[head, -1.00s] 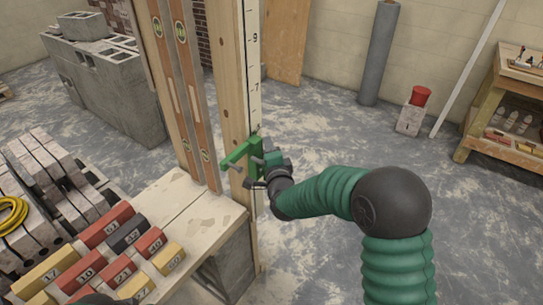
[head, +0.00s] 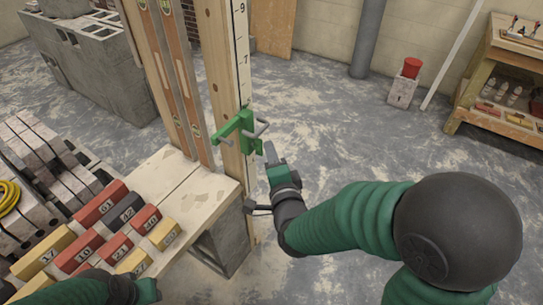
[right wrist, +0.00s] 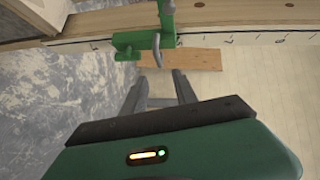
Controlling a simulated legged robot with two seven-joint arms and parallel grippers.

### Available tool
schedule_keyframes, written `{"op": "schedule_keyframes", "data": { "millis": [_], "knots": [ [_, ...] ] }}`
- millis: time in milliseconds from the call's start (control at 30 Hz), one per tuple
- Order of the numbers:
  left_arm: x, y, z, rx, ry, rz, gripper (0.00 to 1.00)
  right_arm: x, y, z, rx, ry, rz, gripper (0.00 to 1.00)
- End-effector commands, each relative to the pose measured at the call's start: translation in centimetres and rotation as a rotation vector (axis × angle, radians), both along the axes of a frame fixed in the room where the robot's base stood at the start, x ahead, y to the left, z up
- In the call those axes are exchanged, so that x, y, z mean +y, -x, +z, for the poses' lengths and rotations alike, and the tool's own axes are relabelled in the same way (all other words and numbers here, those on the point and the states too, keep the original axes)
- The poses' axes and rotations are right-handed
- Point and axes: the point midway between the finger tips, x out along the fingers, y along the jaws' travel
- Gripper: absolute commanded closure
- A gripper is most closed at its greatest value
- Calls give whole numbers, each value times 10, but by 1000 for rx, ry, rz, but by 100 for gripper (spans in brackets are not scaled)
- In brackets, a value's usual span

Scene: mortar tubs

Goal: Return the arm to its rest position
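A green clamp (head: 238,124) with a grey bar handle sits on the upright wooden post beside the numbered scale. It also shows in the right wrist view (right wrist: 130,42). My right gripper (head: 269,156) is below and to the right of the clamp, apart from it. In the right wrist view its two grey fingers (right wrist: 160,88) stand apart with nothing between them. My left arm's end (head: 122,289) shows at the bottom left edge, near the brick samples. Whether the left gripper is open or shut does not show.
A bench (head: 190,215) with numbered red, yellow and dark bricks (head: 100,208) stands at left. Two spirit levels (head: 178,80) lean by the post. Grey blocks (head: 95,60) stand behind. A wooden shelf (head: 500,75) is at far right.

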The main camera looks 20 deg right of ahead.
Motion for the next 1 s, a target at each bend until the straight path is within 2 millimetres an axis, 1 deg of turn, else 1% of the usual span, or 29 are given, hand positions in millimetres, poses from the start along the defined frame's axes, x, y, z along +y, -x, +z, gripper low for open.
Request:
{"op": "schedule_keyframes", "data": {
  "millis": [200,267,367,400,467,500,567,600,667,700,767,800,867,900,933,1000],
  "knots": [
    [0,0,0,0,0,0,64,0,0,0,1,2,1,66],
    [0,0,0,0,0,0,64,1,0,-4,24,22,13,66],
    [0,0,0,0,0,0,64,7,5,-29,160,150,90,66],
    [0,0,0,0,0,0,64,10,12,-45,247,237,149,66],
    [0,0,0,0,0,0,64,12,26,-71,394,382,257,66],
    [0,0,0,0,0,0,64,13,39,-88,487,480,341,66],
    [0,0,0,0,0,0,64,11,60,-109,612,607,464,66],
    [0,0,0,0,0,0,64,10,75,-121,686,683,546,66],
    [0,0,0,0,0,0,64,5,99,-135,784,783,668,66],
    [0,0,0,0,0,0,64,1,114,-142,843,841,748,66],
    [0,0,0,0,0,0,64,-5,138,-151,925,920,872,66],
    [0,0,0,0,0,0,64,-10,155,-155,975,966,956,66],
    [0,0,0,0,0,0,64,-18,180,-160,1046,1026,1085,66],
    [0,1,17,2,0,0,64,-20,188,-143,1066,1047,1130,66],
    [0,1,34,2,0,0,64,-20,186,-127,1063,1044,1124,66],
    [0,-1,57,-1,0,0,64,-19,186,-104,1062,1042,1120,66]
  ]
}}
